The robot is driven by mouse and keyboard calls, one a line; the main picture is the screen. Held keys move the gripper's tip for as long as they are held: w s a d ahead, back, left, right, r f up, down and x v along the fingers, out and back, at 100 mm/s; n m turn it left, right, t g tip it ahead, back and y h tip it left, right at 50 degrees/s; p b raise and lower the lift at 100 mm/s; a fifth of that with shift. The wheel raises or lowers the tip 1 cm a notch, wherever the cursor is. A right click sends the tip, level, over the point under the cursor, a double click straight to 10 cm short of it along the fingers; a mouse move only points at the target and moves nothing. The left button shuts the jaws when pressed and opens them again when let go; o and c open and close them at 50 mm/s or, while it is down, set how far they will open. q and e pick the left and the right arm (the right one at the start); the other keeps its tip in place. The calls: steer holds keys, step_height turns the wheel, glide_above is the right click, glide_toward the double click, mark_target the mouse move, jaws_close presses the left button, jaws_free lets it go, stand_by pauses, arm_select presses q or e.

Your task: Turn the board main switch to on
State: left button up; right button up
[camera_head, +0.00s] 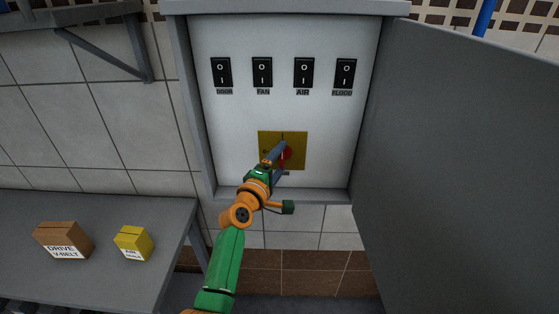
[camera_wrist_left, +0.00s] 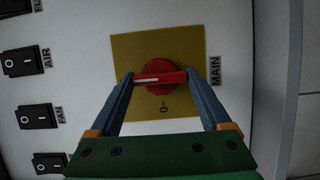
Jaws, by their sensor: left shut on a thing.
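The main switch is a red rotary knob (camera_wrist_left: 160,76) on a yellow plate (camera_wrist_left: 127,50), with MAIN lettered beside it. In the wrist view its bar handle lies crosswise, with a white line on its left half, away from the MAIN label. An O mark shows on the plate below the knob. My left gripper (camera_wrist_left: 160,78) is shut on the handle, one blue finger at each end. In the head view the gripper (camera_head: 281,158) reaches up to the yellow plate (camera_head: 298,138) and partly hides the red knob (camera_head: 287,154). My right gripper is not in view.
Black rocker switches labelled DOOR (camera_head: 221,72), FAN (camera_head: 262,72), AIR (camera_head: 304,72) and FLOOD (camera_head: 345,76) line the board above. The grey door (camera_head: 460,160) stands open at right. A shelf (camera_head: 110,212) at left holds a brown box (camera_head: 62,240) and a yellow box (camera_head: 133,242).

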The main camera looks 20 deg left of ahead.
arm_select(q)
steer(key=o, duration=1.2)
steer(key=s, duration=0.4)
steer(key=s+b, duration=0.1)
steer(key=s, duration=0.2)
steer(key=shift+a, duration=0.4)
steer(key=shift+f, duration=0.15)
